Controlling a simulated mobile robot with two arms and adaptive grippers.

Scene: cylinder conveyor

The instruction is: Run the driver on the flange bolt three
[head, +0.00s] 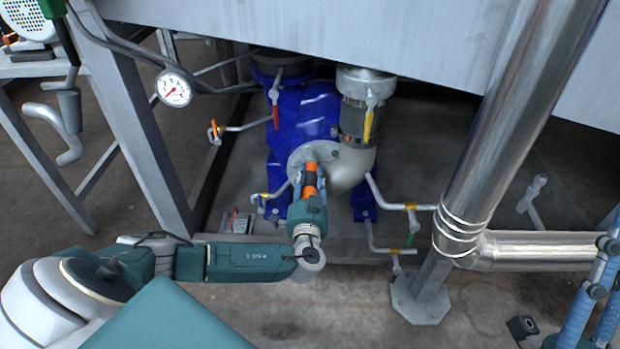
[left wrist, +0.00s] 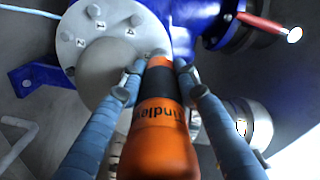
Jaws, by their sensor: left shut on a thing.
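My left gripper (head: 310,182) is shut on an orange and black driver (head: 311,190). The driver also fills the middle of the left wrist view (left wrist: 160,120), between two blue-wrapped fingers. It points away from me at the round grey flange (head: 298,158) on the blue pump (head: 308,108). In the left wrist view the flange (left wrist: 92,62) shows bolt heads and small tags near its rim. The driver's front end overlaps the flange's right edge there; I cannot tell whether it touches a bolt. My right gripper (head: 598,300) is partly in view at bottom right.
A pipe elbow (head: 352,168) joins the flange. Valve handles, including a yellow one (head: 367,126) and a red one (head: 276,117), surround the pump. A large shiny pipe (head: 510,130) stands at right. A tank edge hangs above. A small tray (head: 237,222) lies left.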

